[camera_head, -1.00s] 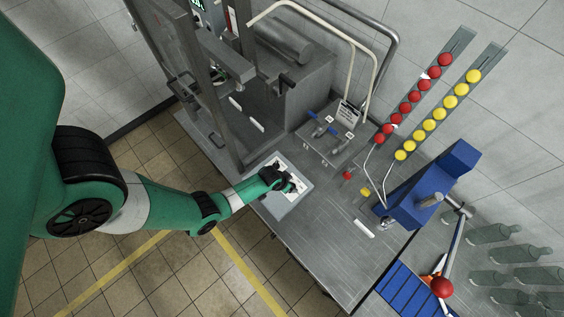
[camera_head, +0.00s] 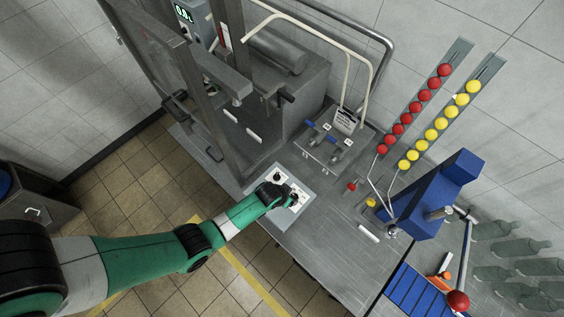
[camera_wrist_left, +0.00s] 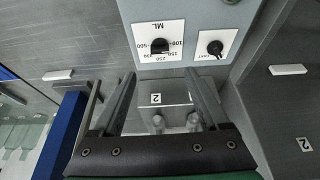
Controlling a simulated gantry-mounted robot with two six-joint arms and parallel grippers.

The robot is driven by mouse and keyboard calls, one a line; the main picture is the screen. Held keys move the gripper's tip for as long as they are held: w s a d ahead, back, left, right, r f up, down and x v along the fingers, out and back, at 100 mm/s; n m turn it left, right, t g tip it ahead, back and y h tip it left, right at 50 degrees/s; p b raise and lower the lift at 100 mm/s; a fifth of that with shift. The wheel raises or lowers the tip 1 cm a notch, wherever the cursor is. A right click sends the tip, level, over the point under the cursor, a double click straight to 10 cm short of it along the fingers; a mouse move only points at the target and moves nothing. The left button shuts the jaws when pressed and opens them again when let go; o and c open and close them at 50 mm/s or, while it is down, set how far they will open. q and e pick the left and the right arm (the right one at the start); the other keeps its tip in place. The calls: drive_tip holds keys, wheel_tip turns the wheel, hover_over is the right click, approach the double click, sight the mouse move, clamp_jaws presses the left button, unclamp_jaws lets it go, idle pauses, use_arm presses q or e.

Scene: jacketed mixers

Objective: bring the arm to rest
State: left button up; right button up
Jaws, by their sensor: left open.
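My left gripper (camera_head: 287,194) is over the light control panel (camera_head: 264,206) at the front of the steel bench, hiding part of it. In the left wrist view my gripper (camera_wrist_left: 163,100) has its two fingers spread apart, with nothing between them. Beyond the fingertips are a black dial marked ML (camera_wrist_left: 160,46) and a smaller black knob marked FAST (camera_wrist_left: 214,48). My green and white left arm comes in from the lower left. My right gripper is not in view.
A steel frame and tank (camera_head: 290,72) stand behind the panel. A valve box (camera_head: 325,143) is to its right, then red balls (camera_head: 404,118) and yellow balls (camera_head: 440,123) in sloping racks. A blue press (camera_head: 432,195) and bottles are further right. Tiled floor is open in front.

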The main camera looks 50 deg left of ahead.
use_arm(q)
drive_tip(key=shift+d, duration=0.1)
idle(0.3)
drive_tip(key=w+d+r+t, duration=0.2)
drive_tip(key=w+r+t, duration=0.3)
drive_tip(key=w+r, duration=1.3)
drive_tip(key=w+d+r+m+t, duration=0.1)
drive_tip(key=w+r+t, duration=0.15)
drive_tip(key=r, duration=0.95)
drive_tip(key=w+d+r+t, duration=0.1)
drive_tip(key=r+t, duration=0.2)
drive_tip(key=r, duration=0.9)
drive_tip(key=s+d+r+t+h, duration=0.1)
drive_tip(key=s+r+t, duration=0.15)
drive_tip(key=r, duration=0.85)
drive_tip(key=s+r+t, duration=0.2)
drive_tip(key=r+t, duration=0.1)
drive_tip(key=r, duration=0.8)
drive_tip(key=s+r+m+t+h, duration=0.1)
drive_tip(key=s+r+t, duration=0.5)
drive_tip(key=s+r, duration=1)
drive_tip(key=shift+s+d+r+m+t+h, duration=0.3)
drive_tip(key=shift+s+r+m+t+h, duration=0.15)
drive_tip(key=shift+s, duration=0.25)
drive_tip(key=shift+f, duration=0.1)
